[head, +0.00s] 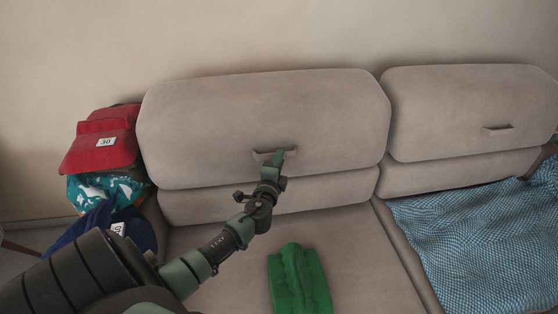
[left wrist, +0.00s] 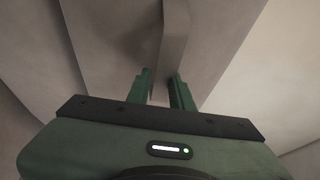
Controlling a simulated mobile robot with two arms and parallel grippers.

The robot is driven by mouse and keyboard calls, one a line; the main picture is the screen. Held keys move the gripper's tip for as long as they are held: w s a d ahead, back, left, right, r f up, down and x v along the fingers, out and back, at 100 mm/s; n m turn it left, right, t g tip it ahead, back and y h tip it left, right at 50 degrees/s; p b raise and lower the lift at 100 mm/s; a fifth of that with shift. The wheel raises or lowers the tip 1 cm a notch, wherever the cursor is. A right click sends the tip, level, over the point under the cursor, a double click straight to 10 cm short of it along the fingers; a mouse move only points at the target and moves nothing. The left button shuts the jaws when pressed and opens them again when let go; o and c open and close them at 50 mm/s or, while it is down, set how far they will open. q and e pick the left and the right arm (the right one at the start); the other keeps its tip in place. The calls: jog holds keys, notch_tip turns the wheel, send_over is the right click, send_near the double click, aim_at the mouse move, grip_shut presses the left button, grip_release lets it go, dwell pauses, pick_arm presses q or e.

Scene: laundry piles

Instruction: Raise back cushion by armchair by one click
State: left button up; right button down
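The beige back cushion on the left (head: 230,110) leans upright against the wall and has a small fabric pull strap (head: 265,155) on its front face. My left gripper (head: 280,155) is at this strap, at its right part. In the left wrist view, the two green fingers (left wrist: 160,88) stand apart with a gap, and the strap (left wrist: 174,35) runs down toward them. I cannot tell whether either finger touches it. The back cushion on the right (head: 465,105) has a similar strap (head: 498,130). My right gripper is not in view.
A folded green cloth (head: 298,280) lies on the seat (head: 355,245). A blue patterned blanket (head: 485,240) covers the right seat. A red bag (head: 100,145), a teal patterned cloth (head: 105,188) and a dark blue item (head: 135,232) are piled at the left end.

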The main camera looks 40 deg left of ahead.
pick_arm(q)
jog(key=v, duration=0.7)
jog(key=shift+s+d, duration=0.2)
jog(key=shift+s, duration=0.15)
